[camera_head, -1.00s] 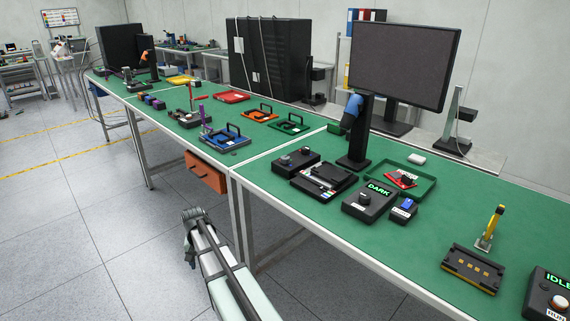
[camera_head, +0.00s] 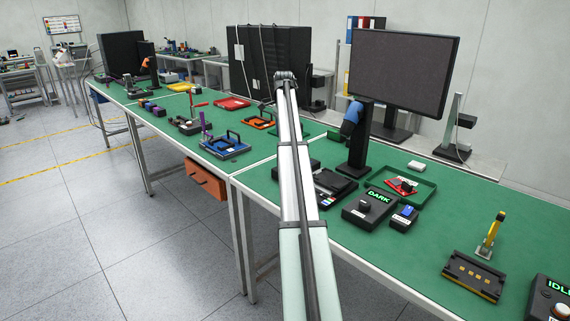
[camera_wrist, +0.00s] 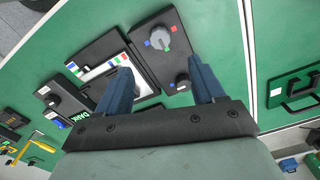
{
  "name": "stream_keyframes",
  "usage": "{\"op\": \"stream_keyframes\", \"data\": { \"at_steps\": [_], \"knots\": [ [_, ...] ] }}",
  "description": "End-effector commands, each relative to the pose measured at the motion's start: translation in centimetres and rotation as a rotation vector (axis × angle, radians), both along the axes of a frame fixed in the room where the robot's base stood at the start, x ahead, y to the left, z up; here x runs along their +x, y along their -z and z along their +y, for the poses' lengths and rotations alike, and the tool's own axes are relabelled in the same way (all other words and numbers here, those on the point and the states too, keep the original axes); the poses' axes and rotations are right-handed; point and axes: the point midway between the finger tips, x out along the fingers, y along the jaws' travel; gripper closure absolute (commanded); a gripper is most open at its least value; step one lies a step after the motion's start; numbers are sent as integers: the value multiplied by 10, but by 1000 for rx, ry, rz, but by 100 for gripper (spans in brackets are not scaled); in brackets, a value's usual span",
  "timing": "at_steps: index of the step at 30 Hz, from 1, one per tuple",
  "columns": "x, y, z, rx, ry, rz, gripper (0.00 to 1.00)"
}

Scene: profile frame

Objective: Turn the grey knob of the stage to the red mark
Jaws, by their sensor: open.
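The black stage box shows in the wrist view (camera_wrist: 137,37), with two grey knobs. The larger grey knob (camera_wrist: 157,40) sits near its upper end, with a red mark (camera_wrist: 173,28) to its right and a blue mark (camera_wrist: 147,43) to its left. The smaller knob (camera_wrist: 182,80) sits lower, with small red and blue marks beside it. My gripper (camera_wrist: 159,64) is open and empty. Its two blue fingers are apart, over the box area, and touch neither knob. In the head view the gripper is hidden and my arm covers much of the box (camera_head: 314,164).
A black unit with a white panel (camera_wrist: 105,70) adjoins the box. The DARK box (camera_head: 369,204), a blue-topped box (camera_head: 404,216) and a green tray (camera_head: 425,192) stand to the right. A monitor (camera_head: 402,72) rises behind. A green handled tray (camera_wrist: 297,95) lies on the wrist view's right.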

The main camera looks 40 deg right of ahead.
Motion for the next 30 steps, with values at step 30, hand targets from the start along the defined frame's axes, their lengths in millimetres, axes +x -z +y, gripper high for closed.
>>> {"op": "stream_keyframes", "data": {
  "at_steps": [30],
  "knots": [
    [-2, 127, -4, 0, 12, 0, 32]
  ]
}}
